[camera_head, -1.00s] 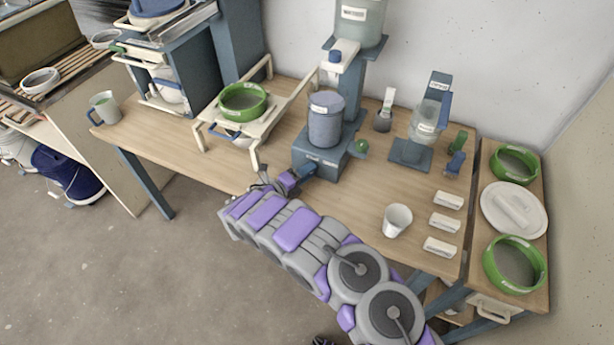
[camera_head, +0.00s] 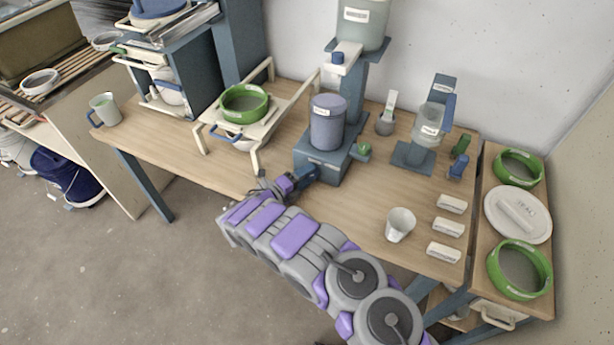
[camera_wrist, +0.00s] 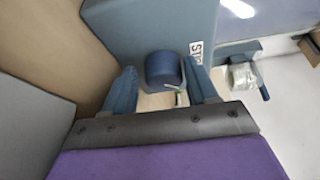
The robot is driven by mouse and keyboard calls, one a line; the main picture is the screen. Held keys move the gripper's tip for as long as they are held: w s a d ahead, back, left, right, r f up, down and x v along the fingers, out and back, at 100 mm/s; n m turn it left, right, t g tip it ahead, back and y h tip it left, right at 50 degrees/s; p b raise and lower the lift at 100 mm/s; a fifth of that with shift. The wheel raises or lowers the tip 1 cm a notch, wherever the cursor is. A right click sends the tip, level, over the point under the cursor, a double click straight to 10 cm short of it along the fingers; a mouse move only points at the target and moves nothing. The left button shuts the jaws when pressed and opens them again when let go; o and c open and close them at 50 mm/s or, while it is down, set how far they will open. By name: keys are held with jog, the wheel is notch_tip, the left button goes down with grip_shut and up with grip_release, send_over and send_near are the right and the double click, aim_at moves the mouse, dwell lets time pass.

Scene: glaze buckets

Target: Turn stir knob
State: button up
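The stir knob (camera_wrist: 164,70) is a dark blue rounded knob on the front of a blue-grey machine base (camera_wrist: 140,30), beside a "STIR" label (camera_wrist: 196,50). My gripper (camera_wrist: 165,85) has its two blue fingers spread on either side of the knob. A gap shows on the left of the knob; the right finger is very close to it, and I cannot tell whether they touch. In the head view my gripper (camera_head: 308,174) is at the front of the machine base (camera_head: 328,165), which carries a grey-blue bucket (camera_head: 327,122). The knob is hidden there.
A white cup (camera_head: 399,225) and several white labelled blocks (camera_head: 447,227) stand to the right on the wooden table (camera_head: 365,205). A green sieve (camera_head: 244,103) on a cream frame stands to the left. A small green object (camera_head: 364,150) is right of the base.

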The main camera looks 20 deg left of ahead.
jog(key=shift+o, duration=0.9)
jog(key=shift+a, duration=0.1)
jog(key=shift+s+d+r, duration=0.1)
jog(key=shift+d, duration=0.2)
jog(key=f+p+v, duration=0.1)
jog(key=p+v, duration=0.2)
jog(key=v, duration=1.4)
jog(key=shift+a+r, duration=0.2)
jog(key=shift+a, duration=0.2)
